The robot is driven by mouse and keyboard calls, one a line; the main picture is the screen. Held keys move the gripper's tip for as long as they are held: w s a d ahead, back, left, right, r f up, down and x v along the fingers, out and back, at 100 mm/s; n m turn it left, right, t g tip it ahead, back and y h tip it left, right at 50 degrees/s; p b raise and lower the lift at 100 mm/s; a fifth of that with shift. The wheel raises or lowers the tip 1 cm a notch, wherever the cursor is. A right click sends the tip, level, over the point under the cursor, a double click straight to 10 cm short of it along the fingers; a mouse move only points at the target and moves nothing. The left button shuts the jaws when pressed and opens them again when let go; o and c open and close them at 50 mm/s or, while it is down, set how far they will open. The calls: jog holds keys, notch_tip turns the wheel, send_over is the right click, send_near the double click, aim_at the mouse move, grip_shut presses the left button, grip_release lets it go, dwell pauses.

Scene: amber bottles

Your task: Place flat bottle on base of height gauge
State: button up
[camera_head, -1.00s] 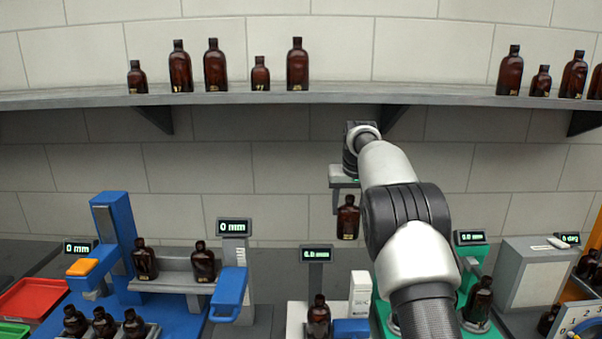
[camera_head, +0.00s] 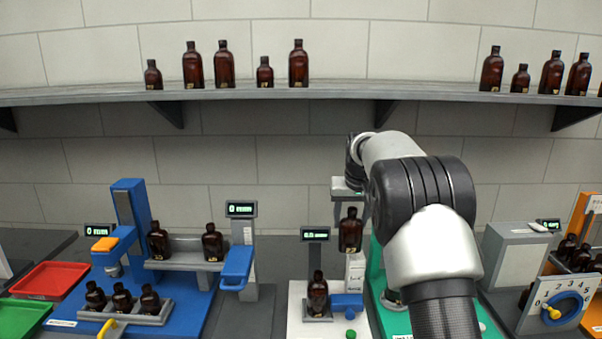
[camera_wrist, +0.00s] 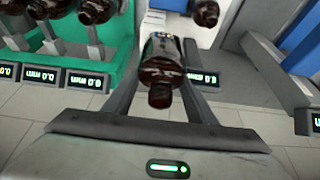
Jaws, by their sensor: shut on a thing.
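My gripper (camera_head: 350,208) is shut on a brown bottle (camera_head: 350,231) and holds it upright, neck up, in the air. In the wrist view the bottle (camera_wrist: 161,68) sits between the two fingers, its cap toward the camera. Which device is the height gauge is not clearly labelled.
A blue-based stand (camera_head: 185,310) with several bottles is at left, beside red (camera_head: 48,280) and green (camera_head: 20,318) trays. A green device (camera_head: 385,315) is partly behind my arm. A shelf (camera_head: 330,94) with bottles runs above. A dial box (camera_head: 556,309) is at right.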

jog(key=s+f, duration=0.5)
jog(key=s, duration=0.8)
jog(key=s+f, duration=0.5)
jog(key=s, duration=0.7)
notch_tip(320, 180, down, 5)
jog(key=b, duration=0.4)
jog(key=shift+r, duration=0.1)
